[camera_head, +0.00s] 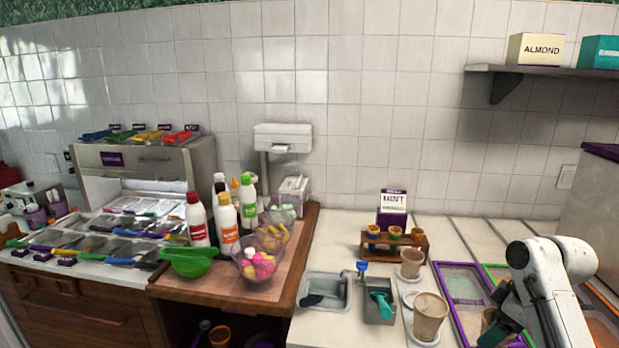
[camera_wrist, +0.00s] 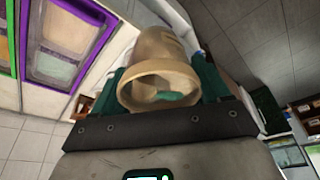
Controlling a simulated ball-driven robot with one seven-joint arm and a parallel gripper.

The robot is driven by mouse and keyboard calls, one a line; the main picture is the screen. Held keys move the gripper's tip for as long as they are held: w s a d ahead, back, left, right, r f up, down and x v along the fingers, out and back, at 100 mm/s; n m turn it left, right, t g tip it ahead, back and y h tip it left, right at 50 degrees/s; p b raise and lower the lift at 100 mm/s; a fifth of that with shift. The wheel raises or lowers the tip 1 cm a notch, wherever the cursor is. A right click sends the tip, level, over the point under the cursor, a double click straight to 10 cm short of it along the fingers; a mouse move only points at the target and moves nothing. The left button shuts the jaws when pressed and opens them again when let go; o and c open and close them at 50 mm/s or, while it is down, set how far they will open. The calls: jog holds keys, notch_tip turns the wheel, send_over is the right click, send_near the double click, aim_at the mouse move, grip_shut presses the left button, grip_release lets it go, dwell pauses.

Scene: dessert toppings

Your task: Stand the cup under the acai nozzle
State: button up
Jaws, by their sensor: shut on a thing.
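My gripper (camera_wrist: 160,85) is shut on a tan cup (camera_wrist: 158,50), with a dark green finger on each side of it. In the wrist view the cup's round rim faces the camera, and a teal patch shows inside it. In the head view my gripper (camera_head: 503,325) is low at the right, over the purple-framed trays, and part of the tan cup (camera_head: 488,317) shows beside it. My arm hides much of that area. I cannot make out an acai nozzle in either view.
Another tan cup (camera_head: 430,318) and a smaller one (camera_head: 411,263) stand on the white counter left of my gripper. A wooden rack (camera_head: 380,251) of small cups is behind them. Purple-framed trays (camera_head: 463,283) lie beside my arm. A purple-topped unit (camera_head: 600,195) stands at the right.

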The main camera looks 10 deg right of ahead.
jog(key=s+a+f+m+b, duration=0.1)
jog(key=s+a+f+m, duration=0.1)
jog(key=s+a+f, duration=0.2)
jog(key=s+a+f+m+h+b, duration=0.1)
jog(key=s+a+f+m, duration=0.2)
jog(key=a+f, duration=0.8)
jog(key=s+a+f+m+h+b, duration=0.1)
jog(key=s+a+f+m, duration=0.1)
jog(key=s+a+f, duration=0.4)
jog(key=a+f, duration=0.2)
jog(key=a, duration=0.2)
jog(key=shift+s+f+t+b, duration=0.15)
jog(key=shift+f+t+b, duration=0.05)
jog(key=shift+t+b, duration=0.1)
